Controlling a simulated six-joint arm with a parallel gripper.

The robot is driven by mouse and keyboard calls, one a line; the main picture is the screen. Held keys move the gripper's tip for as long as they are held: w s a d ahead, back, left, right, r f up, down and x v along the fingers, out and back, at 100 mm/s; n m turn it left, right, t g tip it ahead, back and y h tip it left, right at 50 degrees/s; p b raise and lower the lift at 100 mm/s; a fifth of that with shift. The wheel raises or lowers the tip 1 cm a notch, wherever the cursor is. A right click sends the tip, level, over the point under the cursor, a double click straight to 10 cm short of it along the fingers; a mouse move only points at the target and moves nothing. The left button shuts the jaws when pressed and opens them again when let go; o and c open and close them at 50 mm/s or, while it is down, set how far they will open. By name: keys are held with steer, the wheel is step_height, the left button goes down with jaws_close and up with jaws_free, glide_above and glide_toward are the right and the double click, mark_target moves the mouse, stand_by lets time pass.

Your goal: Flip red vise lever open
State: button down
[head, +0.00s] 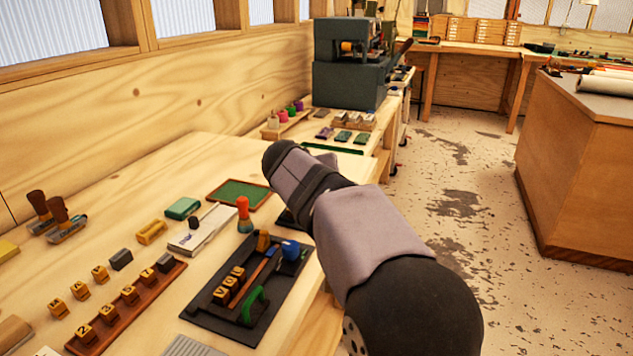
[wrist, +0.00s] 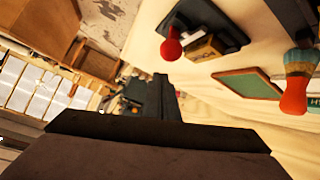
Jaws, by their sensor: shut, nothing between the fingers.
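The red lever knob (wrist: 170,49) shows as a round red ball in the wrist view, at the edge of a dark vise base (wrist: 222,20). A yellowish block (wrist: 205,46) sits beside the knob on that base. In the head view my arm hides the lever; only a dark edge of the base (head: 288,219) shows beside it. My gripper (wrist: 158,130) fills the lower wrist view as a dark shape, shut and empty, apart from the knob. In the head view my gripper's tip is not clearly visible. I cannot tell the lever's angle.
A green mat (head: 238,194) and a red-orange handled tool (head: 243,213) stand near the vise. A black tray (head: 205,313) with letter blocks, a green handle and a blue knob lies in front. A dark green machine (head: 348,85) stands behind. Bare wood lies left of the mat.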

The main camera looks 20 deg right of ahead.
steer(key=v, duration=0.9)
steer(key=shift+a+r+b, duration=0.2)
steer(key=shift+a+b, duration=0.1)
steer(key=shift+a, duration=0.15)
steer(key=shift+r+p, duration=0.15)
steer(key=shift+p, duration=0.4)
steer(key=s+a+r+n+g+y+p, duration=0.1)
steer(key=s+a+r+g+y+p, duration=0.15)
steer(key=s+p, duration=0.85)
steer(key=s+a+r+n+g+y+p, duration=0.15)
steer(key=s+a+g+p, duration=0.35)
steer(key=p, duration=1.1)
steer(key=s+a+r+n+g+y+p, duration=0.1)
steer(key=s+r+g+y+p, duration=0.15)
steer(key=s+p, duration=0.9)
steer(key=shift+t, duration=0.3)
steer(key=f+b, duration=0.1)
steer(key=w+f+b, duration=0.1)
steer(key=f, duration=0.1)
steer(key=w+f+b, duration=0.1)
steer(key=f, duration=0.1)
steer(key=shift+a+f+b, duration=0.1)
steer(key=shift+b, duration=0.25)
